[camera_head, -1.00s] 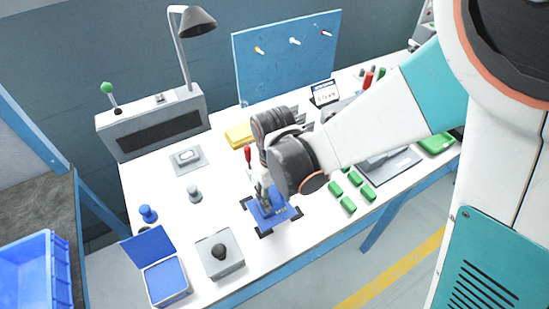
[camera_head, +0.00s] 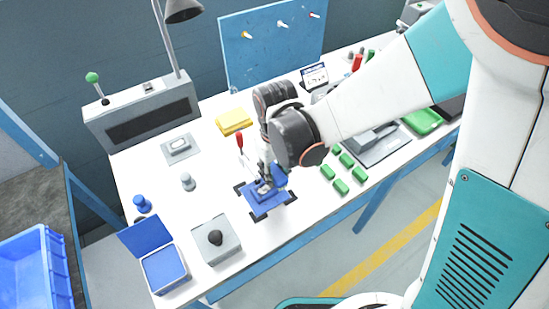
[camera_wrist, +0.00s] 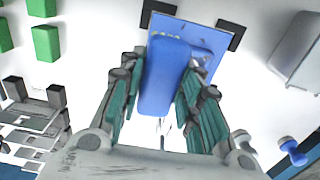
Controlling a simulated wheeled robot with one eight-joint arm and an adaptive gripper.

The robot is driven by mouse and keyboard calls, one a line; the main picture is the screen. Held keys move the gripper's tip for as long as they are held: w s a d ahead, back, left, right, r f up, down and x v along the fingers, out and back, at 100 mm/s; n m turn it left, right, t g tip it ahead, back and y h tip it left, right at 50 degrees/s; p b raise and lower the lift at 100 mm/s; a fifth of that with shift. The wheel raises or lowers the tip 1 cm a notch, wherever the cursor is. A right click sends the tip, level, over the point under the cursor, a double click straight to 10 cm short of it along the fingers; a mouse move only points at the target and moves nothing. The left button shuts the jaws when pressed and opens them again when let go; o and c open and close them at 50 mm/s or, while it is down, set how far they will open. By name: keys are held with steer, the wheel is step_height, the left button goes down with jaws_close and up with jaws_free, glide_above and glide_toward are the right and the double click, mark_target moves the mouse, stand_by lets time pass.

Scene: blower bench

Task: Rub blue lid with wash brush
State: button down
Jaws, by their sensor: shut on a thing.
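My gripper (camera_wrist: 167,68) is shut on a blue, rounded, elongated piece (camera_wrist: 165,80), which I take for the wash brush. Pale greenish bristles show at its far end in the wrist view. It is over a flat blue square (camera_wrist: 206,42) that lies between black corner marks, likely the blue lid; whether they touch I cannot tell. In the head view the blue square (camera_head: 258,204) lies at the bench's front middle, partly hidden under my gripper (camera_head: 268,178). A small pale patch shows on it there.
Green blocks (camera_head: 341,187) lie to the right. A red-handled tool (camera_head: 240,141) is just behind the square. A yellow block (camera_head: 234,122) lies further back.

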steer(key=shift+r+p, duration=1.5)
steer(key=shift+r, duration=0.9)
steer(key=shift+r, duration=0.15)
steer(key=shift+r+p, duration=1.1)
steer(key=shift+r, duration=0.3)
steer(key=shift+f, duration=0.1)
steer(key=shift+s+d+f+y+b, duration=0.15)
steer(key=shift+f+y+b, duration=0.55)
steer(key=shift+f+b, duration=0.75)
